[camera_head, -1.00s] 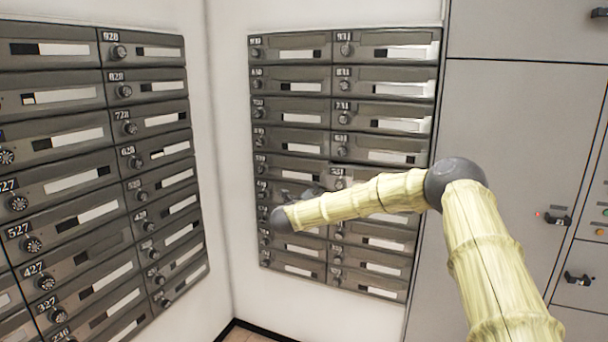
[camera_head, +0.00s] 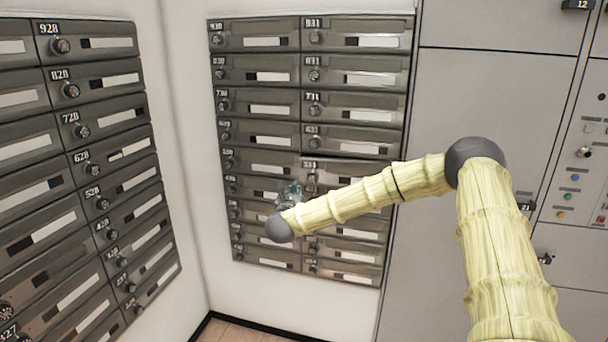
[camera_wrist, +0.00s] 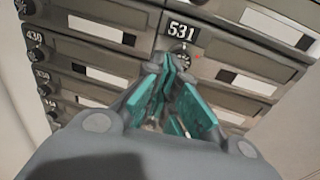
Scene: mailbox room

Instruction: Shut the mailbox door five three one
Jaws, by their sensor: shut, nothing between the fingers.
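The mailbox door 531 (camera_wrist: 236,62) fills the upper right of the wrist view, with its number plate and round dial lock (camera_wrist: 181,55) near its left end. In the head view its face (camera_head: 352,173) shows in the right column, partly hidden by my arm. I cannot tell whether it is flush with its neighbours. My gripper (camera_wrist: 172,68) is shut and empty, its teal-padded fingers just in front of the dial. Contact cannot be made out. In the head view my gripper (camera_head: 289,192) is small, in front of the back mailbox bank.
A second mailbox bank (camera_head: 85,130) stands on the left wall. Grey cabinet panels (camera_head: 490,95) with buttons and handles lie to the right. In the wrist view, door 430 (camera_wrist: 95,30) and others sit at left. Some floor (camera_head: 235,332) shows at the bottom.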

